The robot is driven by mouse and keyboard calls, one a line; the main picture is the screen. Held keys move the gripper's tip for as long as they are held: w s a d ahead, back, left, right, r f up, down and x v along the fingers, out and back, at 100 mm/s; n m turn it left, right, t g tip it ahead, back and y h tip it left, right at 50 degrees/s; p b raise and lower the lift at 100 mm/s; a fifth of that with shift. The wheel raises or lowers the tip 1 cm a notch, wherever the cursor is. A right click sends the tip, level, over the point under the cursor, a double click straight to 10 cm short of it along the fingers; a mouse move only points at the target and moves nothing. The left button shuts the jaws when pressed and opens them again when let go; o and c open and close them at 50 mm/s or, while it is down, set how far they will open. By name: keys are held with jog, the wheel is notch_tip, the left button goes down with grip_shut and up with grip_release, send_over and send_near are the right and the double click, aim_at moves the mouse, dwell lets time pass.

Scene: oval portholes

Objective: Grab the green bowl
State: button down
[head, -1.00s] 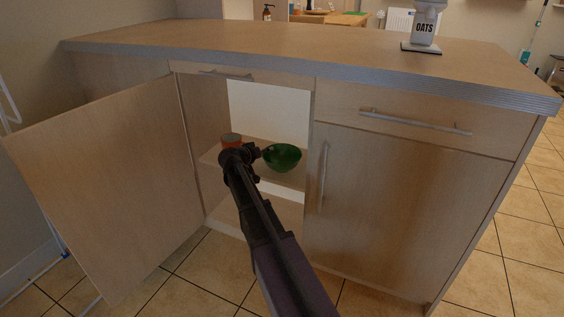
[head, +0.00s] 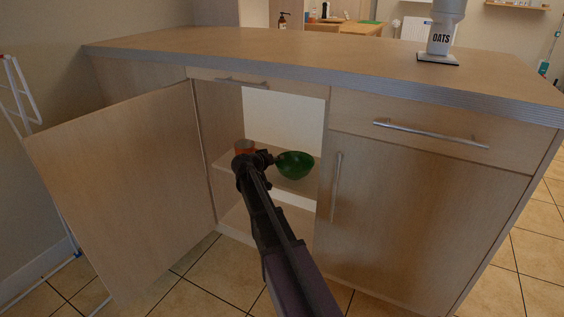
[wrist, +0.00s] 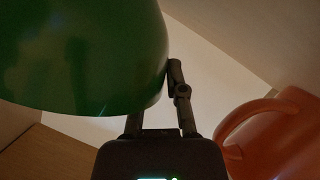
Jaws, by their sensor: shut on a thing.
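The green bowl (head: 295,165) is upright at the shelf level inside the open cupboard, in the head view. In the wrist view the bowl (wrist: 85,60) fills the upper left. My gripper (head: 272,158) reaches into the cupboard from the front and meets the bowl's left side. In the wrist view my gripper (wrist: 168,88) is shut on the bowl's wall. One finger shows beside the wall; the other is mostly hidden behind the bowl. I cannot tell whether the bowl touches the shelf.
An orange-red mug (wrist: 275,135) stands close beside my gripper; it also shows in the head view (head: 244,146). The cupboard shelf (head: 228,160) lies below. The open door (head: 120,190) is at left, the closed door (head: 420,215) at right. An oats dispenser (head: 441,38) stands on the counter (head: 300,52).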

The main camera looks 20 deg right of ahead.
jog(key=shift+r+p, duration=4.9)
jog(key=shift+r, duration=0.1)
